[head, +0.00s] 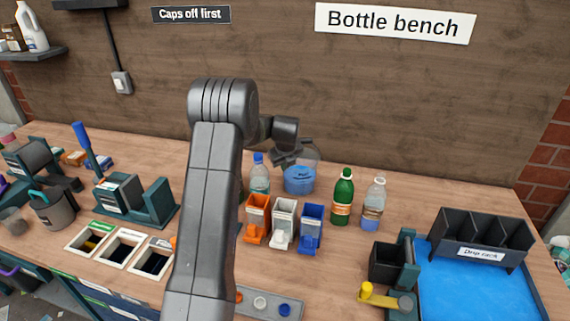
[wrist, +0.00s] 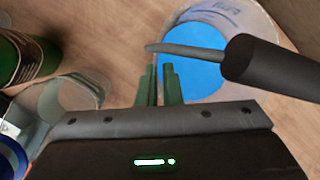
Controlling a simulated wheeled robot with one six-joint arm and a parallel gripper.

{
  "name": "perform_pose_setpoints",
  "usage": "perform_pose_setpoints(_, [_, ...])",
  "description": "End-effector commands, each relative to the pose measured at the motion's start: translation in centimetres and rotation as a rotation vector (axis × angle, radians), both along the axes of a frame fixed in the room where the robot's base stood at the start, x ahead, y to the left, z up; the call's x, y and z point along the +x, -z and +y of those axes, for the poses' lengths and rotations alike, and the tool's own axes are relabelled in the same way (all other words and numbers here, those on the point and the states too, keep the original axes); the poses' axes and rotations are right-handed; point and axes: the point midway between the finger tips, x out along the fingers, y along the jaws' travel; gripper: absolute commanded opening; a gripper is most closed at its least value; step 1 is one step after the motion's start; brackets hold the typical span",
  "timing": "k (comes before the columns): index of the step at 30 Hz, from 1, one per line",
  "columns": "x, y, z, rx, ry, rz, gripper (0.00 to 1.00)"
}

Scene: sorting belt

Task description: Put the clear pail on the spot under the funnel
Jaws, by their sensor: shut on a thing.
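The clear pail (head: 300,182) stands toward the back of the bench, right of my arm, with something blue inside it and a label on its side. My gripper (head: 284,158) is over its near left rim. In the wrist view, the two green fingers of my gripper (wrist: 161,80) are close together at the edge of the pail (wrist: 195,73), shut on its wall. A grey rod with a dark grip crosses above the pail's mouth in that view. I cannot clearly make out a funnel or the spot under it.
A green bottle (head: 342,198) and a clear bottle (head: 374,205) stand to the right of the pail; a blue-capped bottle (head: 259,175) stands left. Orange, white and blue bins (head: 283,222) stand in front.

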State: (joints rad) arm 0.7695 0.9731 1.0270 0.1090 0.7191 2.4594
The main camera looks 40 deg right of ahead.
Motion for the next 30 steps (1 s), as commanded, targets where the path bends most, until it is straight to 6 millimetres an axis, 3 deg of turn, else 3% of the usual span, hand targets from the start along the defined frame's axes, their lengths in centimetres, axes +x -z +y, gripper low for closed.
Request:
perform_pose_setpoints(6, [0.0,0.2,0.0,-0.001,-0.001,-0.001,0.0])
perform_pose_setpoints(10, [0.0,0.2,0.0,0.0,0.0,0.0,0.27])
perform_pose_setpoints(22, [-0.1,-0.4,0.0,-0.001,-0.001,-0.001,0.27])
perform_pose_setpoints(30, [-1.6,-4.3,1.0,-0.004,0.0,-0.002,0.27])
